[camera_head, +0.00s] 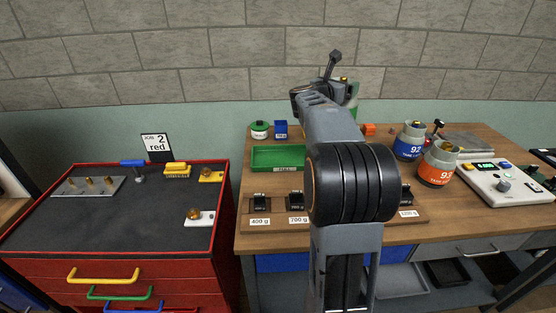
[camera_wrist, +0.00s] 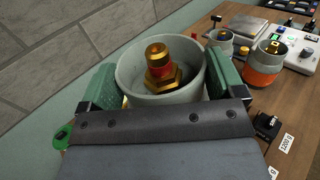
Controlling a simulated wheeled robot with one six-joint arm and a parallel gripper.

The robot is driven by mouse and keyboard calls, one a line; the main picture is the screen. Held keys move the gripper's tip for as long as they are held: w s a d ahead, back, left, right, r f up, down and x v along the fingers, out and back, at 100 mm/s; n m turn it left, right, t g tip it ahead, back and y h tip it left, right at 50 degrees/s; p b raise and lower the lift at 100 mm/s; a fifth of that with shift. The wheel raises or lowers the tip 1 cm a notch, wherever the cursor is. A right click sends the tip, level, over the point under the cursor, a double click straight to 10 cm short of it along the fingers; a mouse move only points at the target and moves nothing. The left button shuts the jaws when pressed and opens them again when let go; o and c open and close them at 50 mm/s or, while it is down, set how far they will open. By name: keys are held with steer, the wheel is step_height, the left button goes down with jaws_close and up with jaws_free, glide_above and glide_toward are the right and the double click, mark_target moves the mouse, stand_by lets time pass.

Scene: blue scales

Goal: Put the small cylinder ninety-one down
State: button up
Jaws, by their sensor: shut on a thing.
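The small cylinder (camera_wrist: 162,98) is a grey, round body with a brass valve on top. My gripper (camera_wrist: 163,80) is shut on it, with a green pad on each side. The lower part and number of this cylinder are hidden in the wrist view. My arm hides most of the gripper there. What lies directly under the cylinder cannot be seen.
Cylinders 92, blue (camera_head: 408,146), and 93, orange (camera_head: 437,170), stand right of my arm on the bench (camera_head: 390,232). A green tray (camera_head: 277,158) and labelled weight slots lie left. A scale console (camera_head: 500,180) is at right. A red tool cabinet (camera_head: 130,262) stands left.

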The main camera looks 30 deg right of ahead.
steer(key=shift+d+f+b, duration=0.1)
steer(key=shift+f+b, duration=0.65)
steer(key=shift+f, duration=0.05)
steer(key=f+b, duration=0.4)
steer(key=shift+w+f+b, duration=0.35)
steer(key=shift+f, duration=0.05)
steer(key=w+a+f+p, duration=0.3)
steer(key=w+a+f, duration=0.2)
steer(key=w+f, duration=0.8)
steer(key=shift+f, duration=0.15)
steer(key=o, duration=1.6)
steer(key=shift+f, duration=0.15)
steer(key=shift+o, duration=0.9)
steer(key=shift+s, duration=0.1)
